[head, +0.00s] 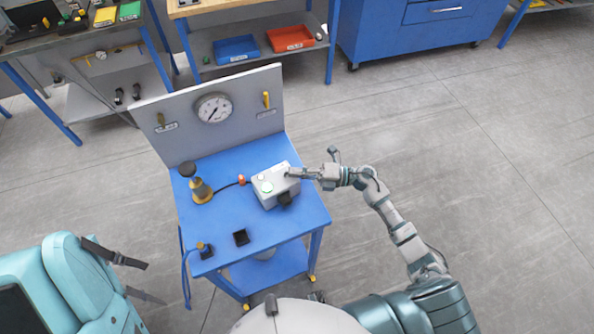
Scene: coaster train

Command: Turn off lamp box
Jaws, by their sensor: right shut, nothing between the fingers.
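The lamp box, a small white-grey box (269,198), sits on the right part of a blue cart top (222,226). A green round part shows on its top left, and a dark part is at its front. A cable with a red-orange piece runs from its left side toward a black and yellow lamp-like device (200,189). My right gripper (290,174) is shut and empty, with its tips at the upper right of the box top. Whether the tips touch the box cannot be told. My left gripper is not in view.
A grey back panel (180,128) with a round gauge (213,108) and yellow levers stands behind the cart top. A small black square item (241,237) lies near the front. A teal seat (70,285) is at lower left. Open floor lies to the right.

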